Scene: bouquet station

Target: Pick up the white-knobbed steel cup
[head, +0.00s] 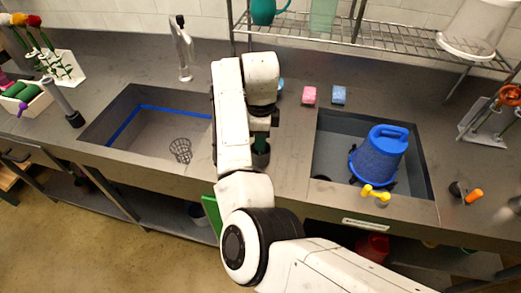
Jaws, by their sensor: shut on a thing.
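My gripper (262,134) points down at the strip of counter between the two sinks, largely hidden behind my own white arm. It is shut on a small dark, cup-like thing (261,158), of which only the lower part shows. I cannot make out a white knob on it, nor whether its base touches the counter. No other white-knobbed steel cup is clear in view. A small dark cup-like piece with an orange knob (474,196) lies on the right counter. A yellow-knobbed piece (376,193) is at the right sink's front edge.
A wire rack (380,37) overhangs the back counter. A grey cylinder (62,100) is left.

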